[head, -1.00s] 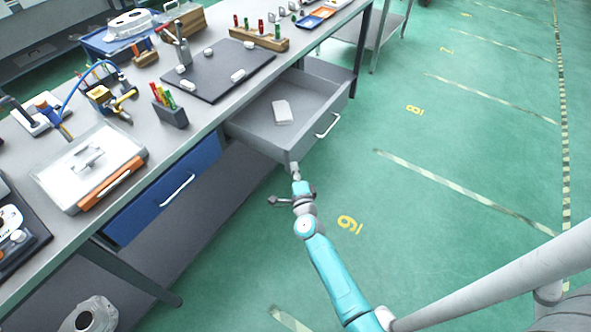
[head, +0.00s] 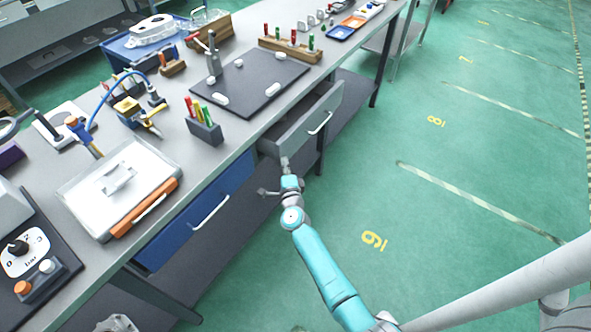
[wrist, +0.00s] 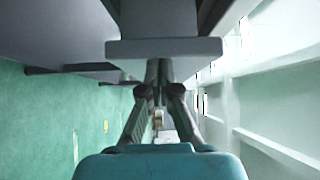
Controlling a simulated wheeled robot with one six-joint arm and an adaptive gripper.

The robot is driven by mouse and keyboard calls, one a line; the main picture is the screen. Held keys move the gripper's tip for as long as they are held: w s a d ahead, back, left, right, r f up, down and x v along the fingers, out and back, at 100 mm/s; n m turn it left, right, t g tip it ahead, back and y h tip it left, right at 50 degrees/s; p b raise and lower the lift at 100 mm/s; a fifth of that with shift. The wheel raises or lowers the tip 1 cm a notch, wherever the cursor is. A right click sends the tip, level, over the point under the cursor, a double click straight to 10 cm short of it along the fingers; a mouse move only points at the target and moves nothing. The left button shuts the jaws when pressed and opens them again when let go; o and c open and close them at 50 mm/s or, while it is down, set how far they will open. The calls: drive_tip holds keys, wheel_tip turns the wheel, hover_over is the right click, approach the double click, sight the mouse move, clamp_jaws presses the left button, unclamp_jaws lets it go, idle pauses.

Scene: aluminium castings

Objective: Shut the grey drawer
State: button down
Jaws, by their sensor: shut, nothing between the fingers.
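The grey drawer (head: 312,124) under the bench is partly open, with a narrow strip of its inside showing. Its front carries a pale bar handle (head: 321,123). My gripper (head: 285,163) is shut and empty, with its fingertips at the near left end of the drawer front, seemingly touching it. In the wrist view my gripper's fingers (wrist: 158,70) meet at a grey panel edge (wrist: 165,48), which looks like the drawer front. The exact contact is hidden there.
A blue drawer (head: 195,215) with a pale handle sits shut left of the grey one. The bench top (head: 235,150) carries a dark mat (head: 285,75), a pen holder (head: 203,130) and a lidded case (head: 118,188). The green floor (head: 430,230) to the right is clear.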

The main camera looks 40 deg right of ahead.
sight(266, 147)
drive_tip(key=w, duration=0.2)
drive_tip(key=w+a, duration=0.1)
drive_tip(key=w, duration=0.1)
drive_tip(key=w+a, duration=0.1)
drive_tip(key=w, duration=0.1)
drive_tip(key=shift+w+a, duration=0.2)
drive_tip(key=shift+w+a+r, duration=0.15)
drive_tip(key=shift+w+a, duration=0.05)
drive_tip(key=shift+w, duration=0.1)
